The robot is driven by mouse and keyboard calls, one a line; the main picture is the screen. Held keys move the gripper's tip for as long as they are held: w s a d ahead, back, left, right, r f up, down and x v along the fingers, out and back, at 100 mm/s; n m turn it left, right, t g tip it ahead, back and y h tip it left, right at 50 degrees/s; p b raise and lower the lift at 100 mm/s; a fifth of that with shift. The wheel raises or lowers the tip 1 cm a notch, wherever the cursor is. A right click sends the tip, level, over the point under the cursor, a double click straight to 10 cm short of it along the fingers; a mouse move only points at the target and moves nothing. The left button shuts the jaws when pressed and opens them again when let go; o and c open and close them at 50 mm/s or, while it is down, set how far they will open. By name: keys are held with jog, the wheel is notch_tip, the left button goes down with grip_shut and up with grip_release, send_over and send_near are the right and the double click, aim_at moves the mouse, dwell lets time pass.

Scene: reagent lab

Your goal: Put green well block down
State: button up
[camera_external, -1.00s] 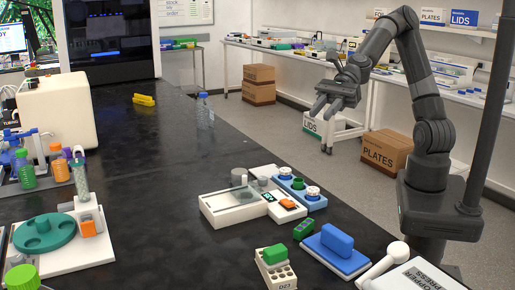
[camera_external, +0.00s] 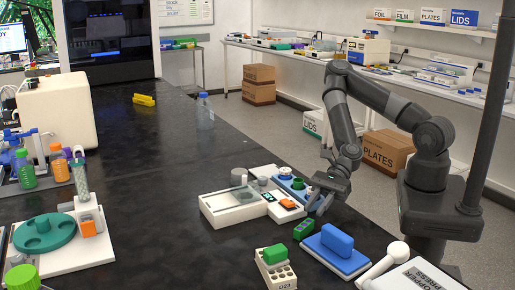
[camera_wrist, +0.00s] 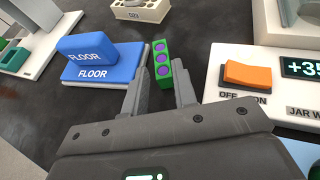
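The green well block (camera_external: 304,224), a small green bar with a row of purple wells, lies on the dark bench near its right edge. In the wrist view the block (camera_wrist: 163,76) shows just ahead of my fingers, its near end in the gap between the fingertips. My gripper (camera_external: 317,207) points down beside it, at the bench edge. I cannot tell the exact height of the fingertips above the bench.
The blue FLOOR block on its base (camera_external: 344,262) stands close to the front right. A white scale (camera_external: 240,208) with an orange switch (camera_wrist: 246,76) sits on the other side. A holed rack (camera_external: 277,272) with a green piece stands nearer. Bench beyond the scale is open.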

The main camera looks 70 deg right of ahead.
aim_at(303, 225)
jog(key=shift+a+f, duration=0.15)
jog(key=shift+f, duration=0.15)
jog(key=shift+x, duration=3.6)
grip_shut()
